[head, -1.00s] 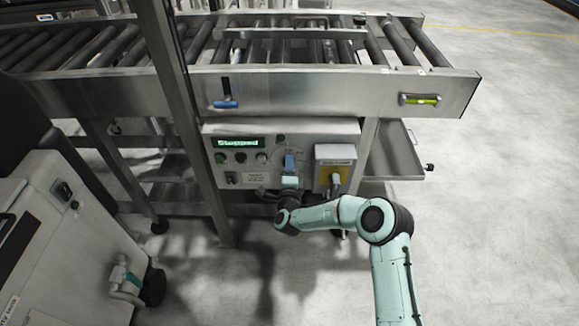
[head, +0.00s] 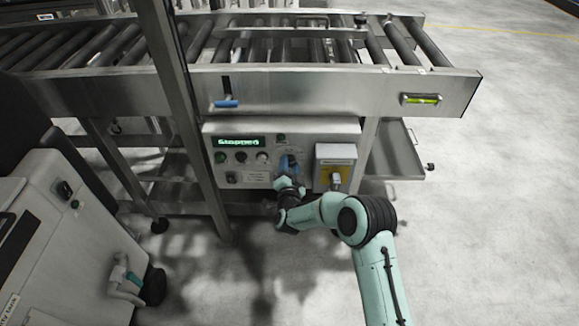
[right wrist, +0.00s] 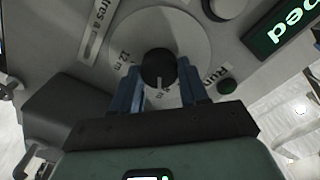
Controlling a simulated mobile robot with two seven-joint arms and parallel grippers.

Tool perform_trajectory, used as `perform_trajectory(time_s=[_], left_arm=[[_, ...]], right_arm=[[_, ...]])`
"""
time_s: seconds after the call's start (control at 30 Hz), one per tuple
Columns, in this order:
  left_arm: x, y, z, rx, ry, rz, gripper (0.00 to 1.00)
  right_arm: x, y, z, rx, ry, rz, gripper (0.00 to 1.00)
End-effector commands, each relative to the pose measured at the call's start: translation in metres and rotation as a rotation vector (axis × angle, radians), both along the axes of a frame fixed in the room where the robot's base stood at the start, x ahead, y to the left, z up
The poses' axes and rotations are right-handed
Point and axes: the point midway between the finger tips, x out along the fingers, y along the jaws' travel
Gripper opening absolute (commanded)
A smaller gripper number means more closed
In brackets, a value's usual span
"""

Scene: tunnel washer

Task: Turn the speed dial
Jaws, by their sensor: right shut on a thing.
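The speed dial (right wrist: 158,66) is a round black knob with a white pointer line, on a pale disc on the grey control panel (head: 215,175). My right gripper (head: 289,164) is at the panel front, and its blue fingers (right wrist: 160,76) are shut on the knob, one on each side, in the right wrist view. In the head view the gripper hides the knob. The lit green display (head: 238,142) reads "Stopped". My left gripper is not in view.
A yellow and grey switch box (head: 336,165) with a handle sits close right of the gripper. A roller conveyor (head: 330,92) with a blue lever (head: 226,104) runs above. A steel post (head: 190,110) stands to the left. The floor at right is clear.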

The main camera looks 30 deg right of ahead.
Motion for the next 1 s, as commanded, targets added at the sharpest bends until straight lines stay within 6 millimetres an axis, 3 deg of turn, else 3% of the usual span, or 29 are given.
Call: perform_trajectory(time_s=[0.77, 0.8, 0.83, 0.87, 1.0], left_arm=[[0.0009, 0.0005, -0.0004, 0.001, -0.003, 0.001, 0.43], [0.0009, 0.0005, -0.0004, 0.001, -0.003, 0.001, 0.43], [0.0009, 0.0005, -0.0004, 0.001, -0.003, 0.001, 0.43], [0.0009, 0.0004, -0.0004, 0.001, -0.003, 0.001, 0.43], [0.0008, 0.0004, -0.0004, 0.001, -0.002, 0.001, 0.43]], right_arm=[[-0.0004, -0.0006, 0.0000, -0.088, 0.055, -0.002, 0.13], [-0.0003, -0.0005, -0.0001, -0.088, 0.055, -0.002, 0.54], [-0.0003, -0.0005, -0.0001, -0.089, 0.054, -0.001, 0.63], [-0.0003, -0.0005, 0.0000, -0.089, 0.054, -0.001, 0.69], [-0.0001, -0.0002, 0.0000, -0.088, 0.054, -0.001, 0.69]])
